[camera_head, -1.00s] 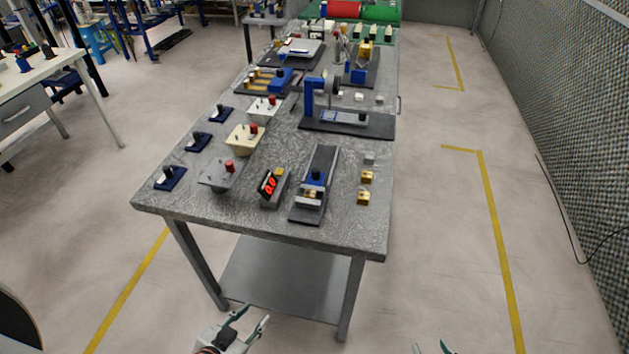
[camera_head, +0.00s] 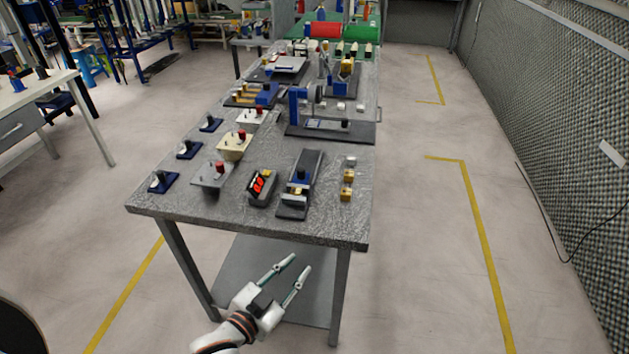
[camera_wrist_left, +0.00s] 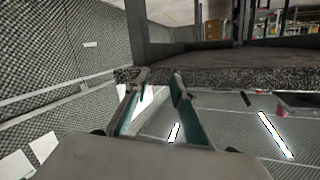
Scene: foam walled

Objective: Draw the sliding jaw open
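A small vise-like device with a long dark base (camera_head: 312,165) lies near the front edge of the table. It carries a blue block (camera_head: 302,175) and, nearer me, a pale and gold jaw part (camera_head: 294,196). Which part slides is too small to tell. My left gripper (camera_head: 299,263) is open and empty, in front of the table and apart from the device. Its two spread fingers also show in the left wrist view (camera_wrist_left: 160,78), below the table edge. My right gripper is not in view.
The table (camera_head: 240,222) has a red digital display box (camera_head: 260,187) left of the device and gold blocks (camera_head: 346,194) to its right. A grey box with a red knob (camera_head: 214,177) stands further left. A lower shelf (camera_head: 265,265) lies under the tabletop. Floor on the right is clear.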

